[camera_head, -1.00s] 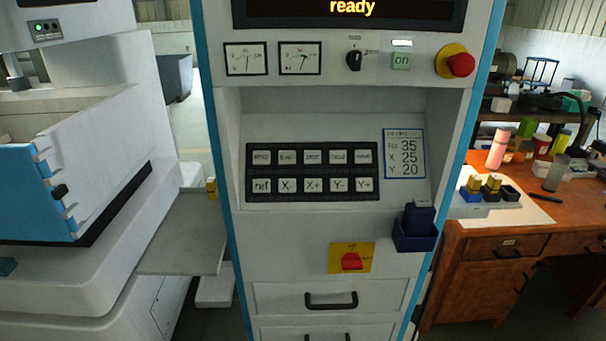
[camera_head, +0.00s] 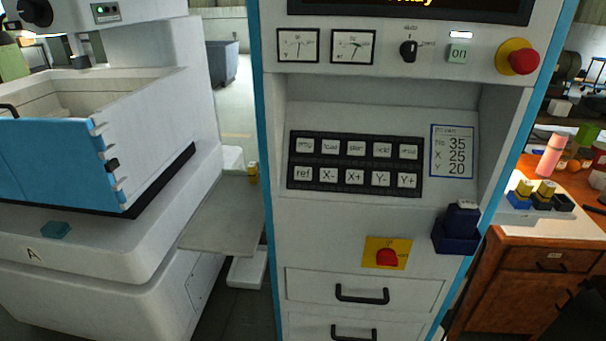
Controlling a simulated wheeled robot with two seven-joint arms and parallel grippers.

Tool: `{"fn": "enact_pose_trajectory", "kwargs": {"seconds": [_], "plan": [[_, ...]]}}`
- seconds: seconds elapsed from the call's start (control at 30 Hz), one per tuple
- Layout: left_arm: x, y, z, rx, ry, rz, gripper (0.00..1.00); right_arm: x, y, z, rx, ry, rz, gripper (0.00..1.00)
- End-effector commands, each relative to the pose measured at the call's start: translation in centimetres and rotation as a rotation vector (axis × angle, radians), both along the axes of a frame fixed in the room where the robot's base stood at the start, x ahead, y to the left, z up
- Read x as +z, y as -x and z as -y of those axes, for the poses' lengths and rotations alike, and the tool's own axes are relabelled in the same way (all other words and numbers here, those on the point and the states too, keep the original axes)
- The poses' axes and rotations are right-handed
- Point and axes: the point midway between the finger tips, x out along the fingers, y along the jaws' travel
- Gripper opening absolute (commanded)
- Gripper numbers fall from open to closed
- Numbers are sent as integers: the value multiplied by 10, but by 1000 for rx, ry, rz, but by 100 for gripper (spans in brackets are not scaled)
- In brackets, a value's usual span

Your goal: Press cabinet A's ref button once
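The control cabinet (camera_head: 330,235) stands in front of me, with a black keypad (camera_head: 340,163) of two rows of white keys on its recessed panel. The ref button (camera_head: 302,174) is the leftmost key of the lower row, beside X-. No gripper or arm of mine is in view, and nothing covers the keypad. The letter A (camera_head: 33,254) is marked on the white machine at the left. I see no letter on the cabinet itself.
A red emergency knob (camera_head: 523,61), a green-lit on button (camera_head: 457,53) and a rotary switch (camera_head: 408,51) sit above the keypad. A red switch on a yellow plate (camera_head: 387,256) and a dark blue holder (camera_head: 456,232) are below. A wooden desk (camera_head: 545,240) stands at right.

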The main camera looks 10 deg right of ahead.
Motion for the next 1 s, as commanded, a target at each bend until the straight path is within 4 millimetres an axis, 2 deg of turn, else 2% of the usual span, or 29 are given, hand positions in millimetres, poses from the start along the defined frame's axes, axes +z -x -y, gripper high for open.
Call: {"fn": "enact_pose_trajectory", "kwargs": {"seconds": [0.03, 0.13, 0.17, 1.0], "plan": [[0, 0, 0, 0, 0, 0, 14, 0, 0, 0, 0, 0, 0, 0], [0, 0, 0, 0, 0, 0, 1, 0, 0, 0, 0, 0, 0, 0], [0, 0, 0, 0, 0, 0, 0, 0, 0, 0, 0, 0, 0, 0], [0, 0, 0, 0, 0, 0, 0, 0, 0, 0, 0, 0, -1, 0]]}}
